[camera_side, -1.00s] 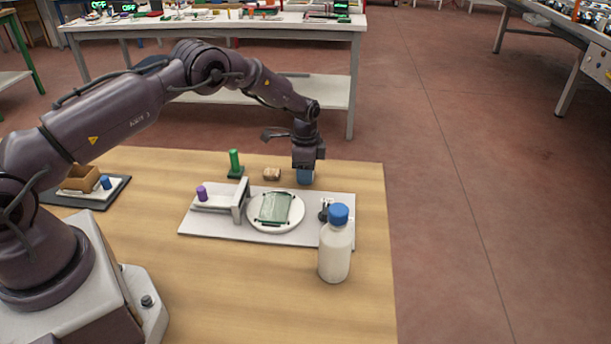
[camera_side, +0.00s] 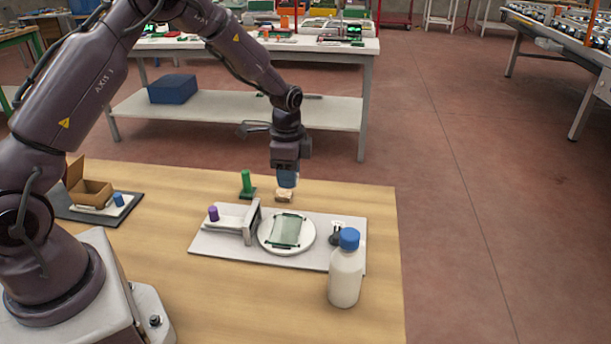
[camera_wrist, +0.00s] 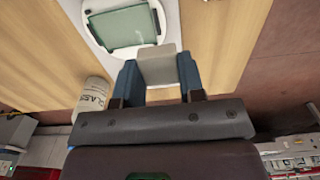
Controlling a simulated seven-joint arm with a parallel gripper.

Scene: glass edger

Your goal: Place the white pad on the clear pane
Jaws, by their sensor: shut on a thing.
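My gripper (camera_side: 287,181) is raised above the table, behind the round white plate (camera_side: 265,243). In the wrist view its two blue fingers (camera_wrist: 158,80) are shut on the pale white pad (camera_wrist: 157,68). The clear, greenish pane (camera_side: 286,231) lies on the round plate and also shows at the top of the wrist view (camera_wrist: 124,28). The pad is apart from the pane.
A white bottle with a blue cap (camera_side: 345,278) stands at the front right. A purple knob (camera_side: 213,213) is left. A cardboard box (camera_side: 92,190) sits on a dark tray further left.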

